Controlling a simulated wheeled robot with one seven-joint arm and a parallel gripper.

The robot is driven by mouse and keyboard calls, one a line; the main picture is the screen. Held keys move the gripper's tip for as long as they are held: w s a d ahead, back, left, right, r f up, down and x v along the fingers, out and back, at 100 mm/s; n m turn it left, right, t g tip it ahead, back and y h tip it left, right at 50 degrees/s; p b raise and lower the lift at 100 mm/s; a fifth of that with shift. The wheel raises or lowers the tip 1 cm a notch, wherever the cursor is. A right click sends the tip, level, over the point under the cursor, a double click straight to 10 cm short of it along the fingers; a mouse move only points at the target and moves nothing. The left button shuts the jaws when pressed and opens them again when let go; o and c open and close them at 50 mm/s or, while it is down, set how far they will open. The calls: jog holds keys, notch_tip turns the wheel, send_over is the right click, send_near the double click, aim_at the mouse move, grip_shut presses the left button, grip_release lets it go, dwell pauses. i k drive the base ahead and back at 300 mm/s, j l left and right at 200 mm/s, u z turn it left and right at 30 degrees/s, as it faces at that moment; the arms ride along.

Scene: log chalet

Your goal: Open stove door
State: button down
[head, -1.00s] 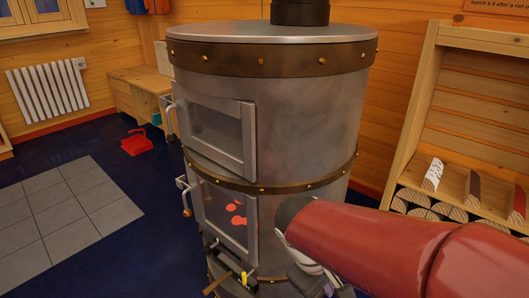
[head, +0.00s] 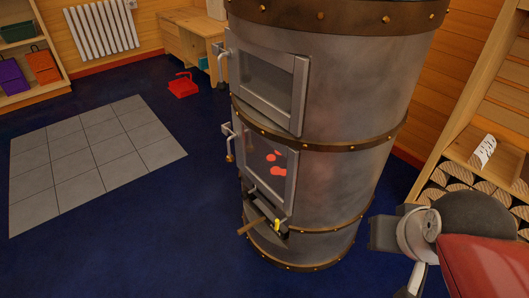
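The stove (head: 345,110) is a tall grey metal cylinder with riveted brown bands, standing in the middle of the head view. Its upper door (head: 272,88) has a dull window and looks shut. Its lower door (head: 268,168) has a dark pane with red glowing shapes and also looks shut. A metal handle (head: 221,68) is at the upper door's left edge, and another handle (head: 229,145) is at the lower door's left edge. My gripper (head: 385,233) is at the lower right, to the right of the stove and apart from both handles.
A small ledge with a brown bar and yellow piece (head: 268,224) juts out below the lower door. Firewood shelves (head: 470,150) stand at right. A red scuttle (head: 182,86) sits on the floor behind left. Grey floor tiles (head: 95,155) and blue floor lie clear at left.

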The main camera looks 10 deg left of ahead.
aim_at(272, 166)
jog(key=i+j+u, duration=0.1)
jog(key=j, duration=0.25)
jog(key=j+u, duration=0.1)
jog(key=j, duration=0.2)
jog(key=i+j+u, duration=0.1)
jog(key=j, duration=0.25)
jog(key=i+j+u, duration=0.1)
jog(key=i+j, duration=0.1)
jog(key=j, duration=0.1)
